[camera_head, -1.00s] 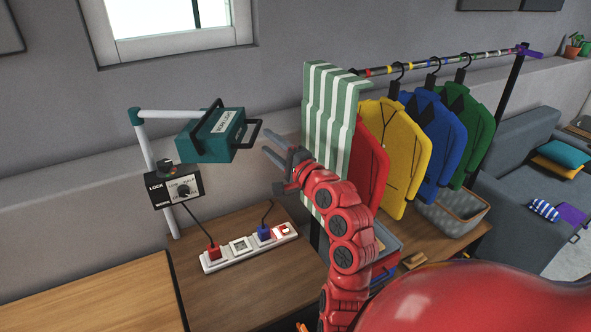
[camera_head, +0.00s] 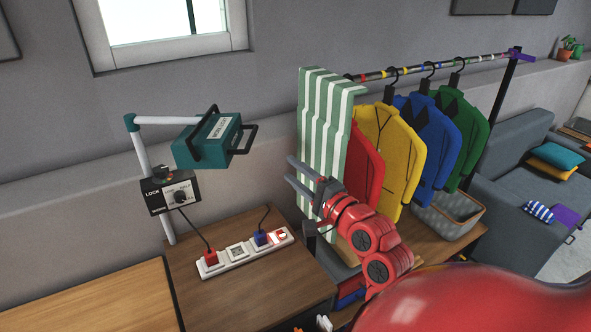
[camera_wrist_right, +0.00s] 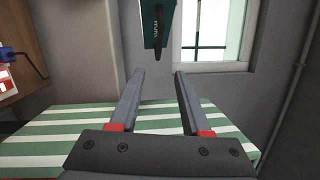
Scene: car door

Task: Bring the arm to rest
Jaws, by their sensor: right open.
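My right gripper (camera_head: 299,184) is in the middle of the head view, on the red arm that comes in from the lower right. Its grey fingers are apart and nothing is between them. It is in front of a green-and-white striped cloth (camera_head: 325,120) that hangs at the left end of a clothes rail. In the right wrist view the two fingers (camera_wrist_right: 158,75) are spread, with the striped cloth (camera_wrist_right: 65,130) below them. A teal box (camera_wrist_right: 157,20) with a dark handle shows beyond the fingertips. My left gripper is not in view.
The teal box (camera_head: 208,143) is on a white post beside a black lock box (camera_head: 170,194). A power strip (camera_head: 245,254) with plugs lies on the wooden table (camera_head: 270,290). Red, yellow (camera_head: 390,150), blue and green jackets hang on the rail. A grey basket (camera_head: 450,216) stands below.

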